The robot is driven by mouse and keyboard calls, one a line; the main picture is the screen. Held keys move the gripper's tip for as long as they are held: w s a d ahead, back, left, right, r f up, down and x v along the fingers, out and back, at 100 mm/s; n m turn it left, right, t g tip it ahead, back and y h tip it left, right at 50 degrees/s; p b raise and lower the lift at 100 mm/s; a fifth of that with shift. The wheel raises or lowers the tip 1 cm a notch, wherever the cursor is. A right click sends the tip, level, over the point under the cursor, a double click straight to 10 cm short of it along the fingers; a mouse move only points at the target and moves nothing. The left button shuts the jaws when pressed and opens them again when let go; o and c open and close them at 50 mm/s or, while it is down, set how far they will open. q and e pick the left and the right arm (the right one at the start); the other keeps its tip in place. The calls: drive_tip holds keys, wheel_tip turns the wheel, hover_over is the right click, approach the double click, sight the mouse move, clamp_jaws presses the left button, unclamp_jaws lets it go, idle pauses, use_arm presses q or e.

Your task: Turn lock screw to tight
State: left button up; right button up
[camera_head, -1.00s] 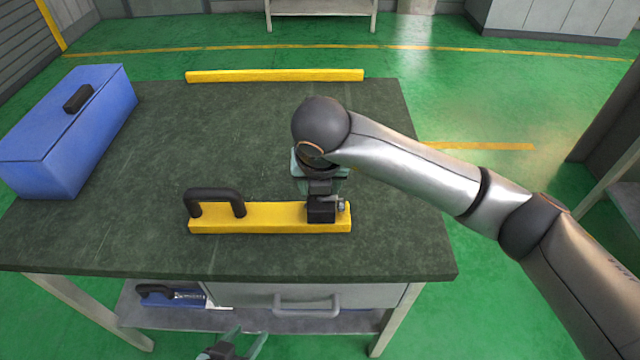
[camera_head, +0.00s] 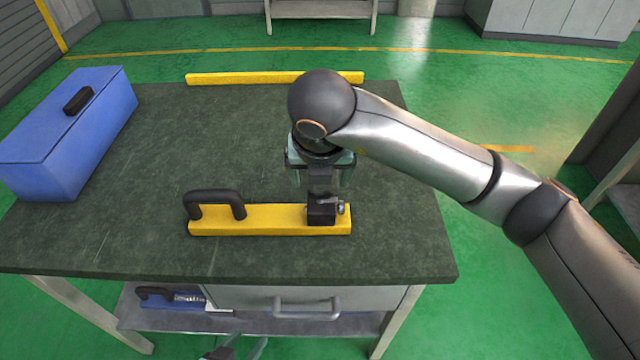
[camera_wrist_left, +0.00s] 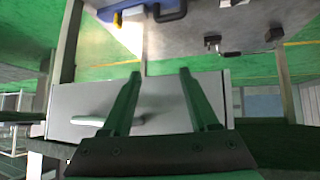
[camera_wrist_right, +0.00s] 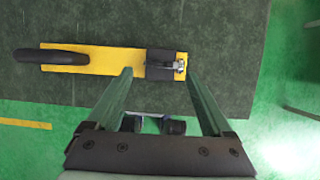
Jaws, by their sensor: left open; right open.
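The yellow bar (camera_head: 270,222) lies on the dark table, with a black handle (camera_head: 218,200) at its left end and a black block (camera_head: 321,211) at its right end. The small metallic lock screw (camera_head: 341,207) is on the block's right side; it also shows in the right wrist view (camera_wrist_right: 180,66). My right gripper (camera_head: 321,185) is open above and behind the block. In the right wrist view its fingers (camera_wrist_right: 158,75) stand apart on either side of the block, holding nothing. My left gripper (camera_wrist_left: 160,74) is open and empty, in front of the drawer; the head view cuts it off at the bottom.
A blue toolbox (camera_head: 65,130) stands at the table's left. A drawer with a metal handle (camera_head: 306,309) and a lower shelf are under the tabletop. The middle left of the table is clear.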

drive_tip(key=v, duration=0.7)
drive_tip(key=shift+r, duration=0.3)
drive_tip(key=shift+s, duration=0.1)
